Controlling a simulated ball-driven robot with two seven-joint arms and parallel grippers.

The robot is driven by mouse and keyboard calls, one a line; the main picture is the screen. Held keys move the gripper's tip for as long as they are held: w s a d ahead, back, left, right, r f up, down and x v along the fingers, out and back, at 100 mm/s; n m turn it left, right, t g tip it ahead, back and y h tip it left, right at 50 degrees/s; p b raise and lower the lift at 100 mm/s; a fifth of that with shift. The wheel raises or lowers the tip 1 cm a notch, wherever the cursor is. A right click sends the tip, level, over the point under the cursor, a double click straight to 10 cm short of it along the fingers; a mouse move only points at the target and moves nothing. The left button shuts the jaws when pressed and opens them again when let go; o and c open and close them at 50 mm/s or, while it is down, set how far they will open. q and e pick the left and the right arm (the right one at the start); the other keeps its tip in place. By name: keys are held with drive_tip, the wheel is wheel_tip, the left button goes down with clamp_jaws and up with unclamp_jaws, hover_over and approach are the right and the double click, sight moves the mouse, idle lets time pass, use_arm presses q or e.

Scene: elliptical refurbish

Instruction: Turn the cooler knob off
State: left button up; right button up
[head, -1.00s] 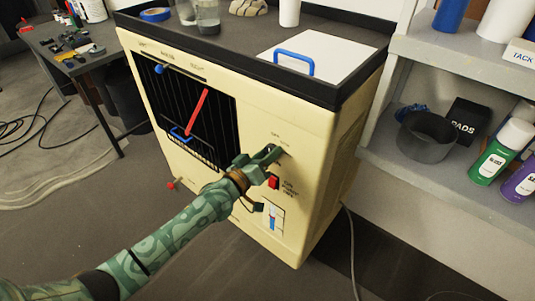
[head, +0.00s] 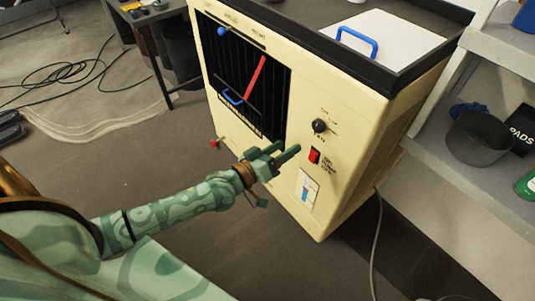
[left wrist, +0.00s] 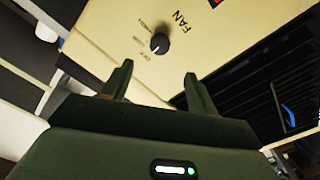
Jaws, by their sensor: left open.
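The cooler (head: 370,120) is a cream cabinet with a dark top and a black grille. Its round black fan knob (head: 319,126) sits on the front, right of the grille. In the left wrist view the knob (left wrist: 160,43) shows beyond the fingertips, near the word FAN. A small pale mark on it appears to point to the lower left, towards what looks like the OFF label. My left gripper (head: 284,154) is open and empty, below and left of the knob and apart from it. Its two fingers (left wrist: 157,80) stand spread in the wrist view. My right gripper is out of view.
A red switch (head: 314,156) sits below the knob. A red lever (head: 256,80) crosses the grille (head: 270,95). A grey shelf (head: 480,165) with a dark bowl (head: 478,138) stands at the right. A cable (head: 375,240) runs down the cooler's right side. Floor is clear at the left front.

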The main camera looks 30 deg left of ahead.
use_arm(q)
drive_tip(key=v, duration=0.4)
drive_tip(key=shift+s+a+p, duration=0.15)
drive_tip(key=shift+s+p, duration=0.15)
drive_tip(key=shift+s, duration=0.05)
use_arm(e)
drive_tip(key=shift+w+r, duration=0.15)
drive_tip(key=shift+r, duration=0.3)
